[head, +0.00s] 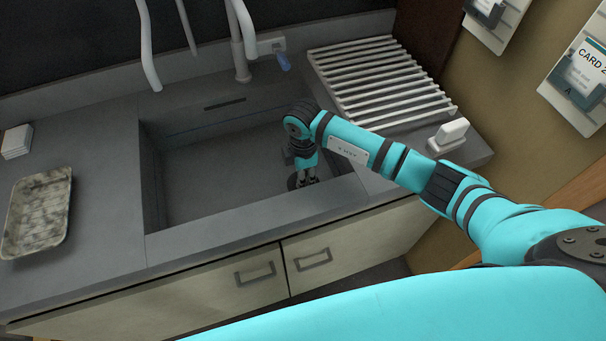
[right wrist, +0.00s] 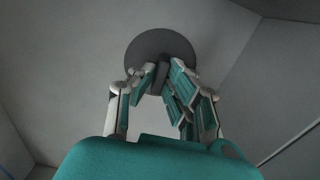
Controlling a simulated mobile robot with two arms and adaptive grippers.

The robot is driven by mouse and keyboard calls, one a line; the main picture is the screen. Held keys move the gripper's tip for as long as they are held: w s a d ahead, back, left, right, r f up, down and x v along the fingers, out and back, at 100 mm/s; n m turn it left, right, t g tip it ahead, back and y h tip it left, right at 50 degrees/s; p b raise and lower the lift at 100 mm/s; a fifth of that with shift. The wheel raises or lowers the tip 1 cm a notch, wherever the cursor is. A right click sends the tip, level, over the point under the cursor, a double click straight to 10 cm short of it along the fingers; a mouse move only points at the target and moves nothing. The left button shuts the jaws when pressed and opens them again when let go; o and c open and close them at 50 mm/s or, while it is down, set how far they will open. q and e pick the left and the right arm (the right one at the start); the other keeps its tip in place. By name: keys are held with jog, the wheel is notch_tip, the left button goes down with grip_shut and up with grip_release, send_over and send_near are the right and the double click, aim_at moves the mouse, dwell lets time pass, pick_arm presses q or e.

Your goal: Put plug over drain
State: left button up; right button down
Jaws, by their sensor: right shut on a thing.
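The plug is a dark grey round disc (right wrist: 160,52) with a raised handle, seen in the right wrist view. Its dark edge also shows low in the sink in the head view (head: 293,182). My right gripper (right wrist: 155,88) is shut on the plug's handle, and in the head view it reaches down into the sink (head: 306,180) near the front right corner. The drain is not visible; whether the disc covers it cannot be told. The sink basin (head: 205,185) is grey and looks empty otherwise. My left gripper is not in view.
The sink's front rim (head: 235,222) and right wall lie close to my right arm. A slatted drying rack (head: 380,80) is at right, with a white block (head: 449,134) below it. A faucet (head: 241,55) stands behind. A mottled tray (head: 38,212) lies on the left counter.

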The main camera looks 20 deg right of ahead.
jog(key=shift+f, duration=0.15)
jog(key=c, duration=1.3)
grip_release()
jog(key=shift+o, duration=0.2)
